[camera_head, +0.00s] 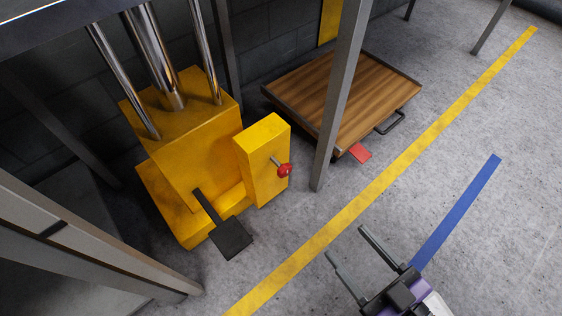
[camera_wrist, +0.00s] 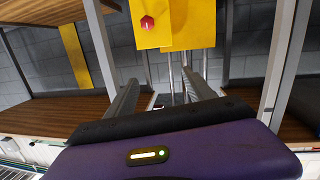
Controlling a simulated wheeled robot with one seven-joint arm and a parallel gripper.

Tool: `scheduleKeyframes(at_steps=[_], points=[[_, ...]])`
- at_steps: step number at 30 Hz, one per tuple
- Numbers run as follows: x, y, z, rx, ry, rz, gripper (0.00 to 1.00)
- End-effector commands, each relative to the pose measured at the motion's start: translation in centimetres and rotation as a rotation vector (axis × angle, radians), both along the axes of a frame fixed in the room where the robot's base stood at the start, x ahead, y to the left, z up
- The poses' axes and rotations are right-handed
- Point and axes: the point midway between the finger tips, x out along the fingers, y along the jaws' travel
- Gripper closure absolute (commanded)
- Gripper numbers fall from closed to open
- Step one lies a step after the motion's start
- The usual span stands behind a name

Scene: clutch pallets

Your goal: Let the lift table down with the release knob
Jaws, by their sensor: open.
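The release knob (camera_head: 284,170) is small and red, on a short metal stem from the yellow box on the lift table's side. In the wrist view the knob (camera_wrist: 147,22) shows at the top, on the yellow housing. The lift table's yellow base (camera_head: 187,165) stands at left, with chrome columns rising to a dark platform (camera_head: 50,22) at the top left. A black pedal (camera_head: 230,240) sticks out at its front. My gripper (camera_head: 345,241) is open and empty, lower right of the knob and apart from it. Its two fingers also show in the wrist view (camera_wrist: 160,76).
A grey post (camera_head: 341,90) stands just right of the knob. Behind it is a low wooden-topped cart (camera_head: 365,88) with a red pedal (camera_head: 360,153). A grey frame (camera_head: 85,240) fills the lower left. Floor with yellow (camera_head: 385,165) and blue lines is clear at right.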

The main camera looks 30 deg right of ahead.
Motion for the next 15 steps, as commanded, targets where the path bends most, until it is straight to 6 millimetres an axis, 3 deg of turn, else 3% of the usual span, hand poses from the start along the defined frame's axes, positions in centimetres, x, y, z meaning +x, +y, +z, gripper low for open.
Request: scheduleKeyframes(at_steps=[7,15], points=[[9.0,-0.8,-2.7,-0.027,-0.105,0.075,0.38],[19.4,-0.5,-6.0,0.082,-0.154,0.11,0.38]])
